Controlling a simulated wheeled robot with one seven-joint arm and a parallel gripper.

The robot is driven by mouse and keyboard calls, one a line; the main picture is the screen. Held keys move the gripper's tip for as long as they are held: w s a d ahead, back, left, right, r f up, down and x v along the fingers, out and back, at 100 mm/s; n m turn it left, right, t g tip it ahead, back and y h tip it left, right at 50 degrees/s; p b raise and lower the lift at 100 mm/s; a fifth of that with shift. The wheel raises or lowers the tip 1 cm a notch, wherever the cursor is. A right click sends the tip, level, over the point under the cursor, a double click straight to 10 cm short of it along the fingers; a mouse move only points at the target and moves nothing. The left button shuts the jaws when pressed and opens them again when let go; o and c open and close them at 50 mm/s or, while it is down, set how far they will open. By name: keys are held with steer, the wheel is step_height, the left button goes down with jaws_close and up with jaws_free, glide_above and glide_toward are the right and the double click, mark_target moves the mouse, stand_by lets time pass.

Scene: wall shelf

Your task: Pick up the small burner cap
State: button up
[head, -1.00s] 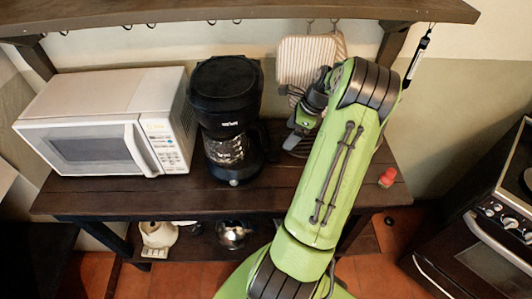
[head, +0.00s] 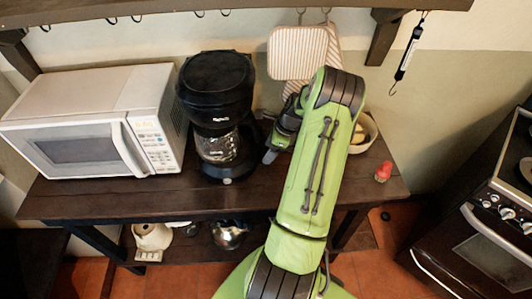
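No burner cap can be made out for certain. A small dark round thing (head: 385,216) lies on the tiled floor by the right end of the table; it is too small to tell whether it is the cap. My gripper (head: 270,156) is above the dark wooden table (head: 100,200), just right of the coffee maker. My green arm hides much of it, and its opening does not show clearly. The table area behind my arm is also hidden.
A white microwave (head: 90,125) and a black coffee maker (head: 217,90) stand on the table. A bowl (head: 371,134) and a small red item (head: 383,172) are at its right. Pot holders (head: 297,52) hang behind. A stove (head: 490,215) stands at right.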

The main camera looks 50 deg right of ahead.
steer(key=c, duration=0.7)
steer(key=shift+r, duration=0.1)
steer(key=shift+c, duration=0.2)
